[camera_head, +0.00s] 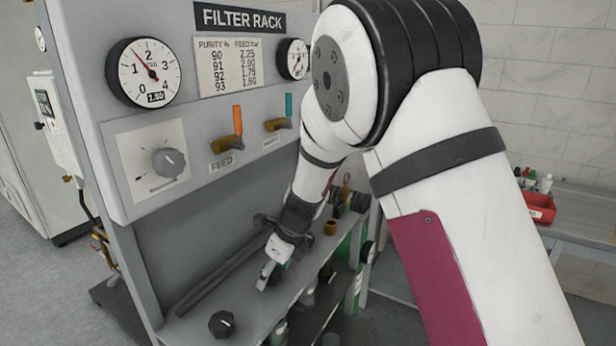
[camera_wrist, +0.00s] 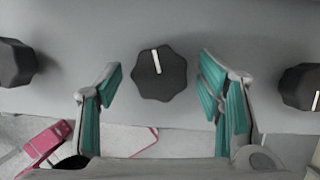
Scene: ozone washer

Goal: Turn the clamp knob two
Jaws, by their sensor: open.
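In the wrist view a black lobed knob (camera_wrist: 159,73) with a white pointer line aimed up and slightly left stands between the spread teal-padded fingers of my gripper (camera_wrist: 161,64). Gaps show between the knob and both fingers. A second black knob (camera_wrist: 15,63) is cut by the left edge, and a third (camera_wrist: 302,87), its white line low, by the right edge. No number shows on any. In the head view my gripper (camera_head: 270,272) is low at the rack's ledge, and one black knob (camera_head: 222,324) is visible nearer the camera. My gripper hides what is under it.
The grey panel above carries a gauge (camera_head: 145,72), a grey dial (camera_head: 168,162), an orange-handled feed valve (camera_head: 229,138) and a teal-handled valve (camera_head: 282,120). A dark bar (camera_head: 222,270) runs along the ledge. A red bin (camera_head: 540,207) stands on a bench at right.

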